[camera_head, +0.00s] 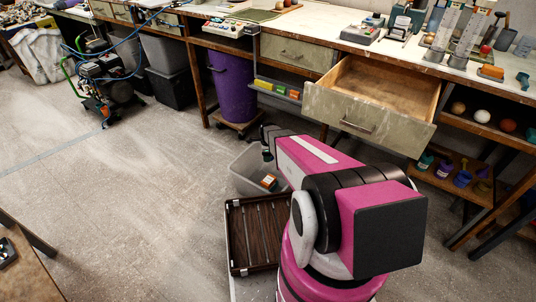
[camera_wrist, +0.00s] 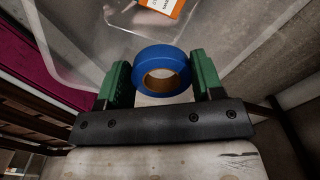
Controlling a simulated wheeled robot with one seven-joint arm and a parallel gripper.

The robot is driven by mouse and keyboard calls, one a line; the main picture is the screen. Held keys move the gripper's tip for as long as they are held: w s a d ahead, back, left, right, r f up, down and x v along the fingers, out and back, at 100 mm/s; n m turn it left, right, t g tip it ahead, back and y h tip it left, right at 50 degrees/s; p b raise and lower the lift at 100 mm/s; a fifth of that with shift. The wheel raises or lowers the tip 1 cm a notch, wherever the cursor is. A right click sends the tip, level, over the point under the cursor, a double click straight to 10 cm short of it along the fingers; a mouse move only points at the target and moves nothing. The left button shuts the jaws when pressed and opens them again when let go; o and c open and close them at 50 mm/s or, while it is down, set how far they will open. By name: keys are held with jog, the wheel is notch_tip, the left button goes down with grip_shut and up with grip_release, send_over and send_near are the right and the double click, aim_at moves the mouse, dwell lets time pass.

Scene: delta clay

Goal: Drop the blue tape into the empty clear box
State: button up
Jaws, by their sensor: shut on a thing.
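The blue tape (camera_wrist: 161,72) is a thick roll with a brown core. My gripper (camera_wrist: 162,82) is shut on it, with one green finger on each side. In the head view my gripper (camera_head: 268,152) hangs at the clear box, and the tape cannot be made out there. The tape is seen over the box, at a height I cannot tell. The box holds an item with an orange label (camera_wrist: 162,6), also visible in the head view (camera_head: 269,182).
A dark slatted crate (camera_head: 232,240) stands in front of the box, close to my base. An open drawer (camera_head: 365,105) juts out from the bench behind. A purple bin (camera_head: 232,88) stands under the bench.

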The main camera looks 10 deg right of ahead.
notch_tip(320, 180, down, 6)
jog(key=shift+r, duration=0.2)
dwell(0.3)
jog(key=o, duration=1)
jog(key=shift+r, duration=0.1)
notch_tip(320, 180, up, 11)
jog(key=shift+f, duration=0.2)
jog(key=shift+s, duration=0.1)
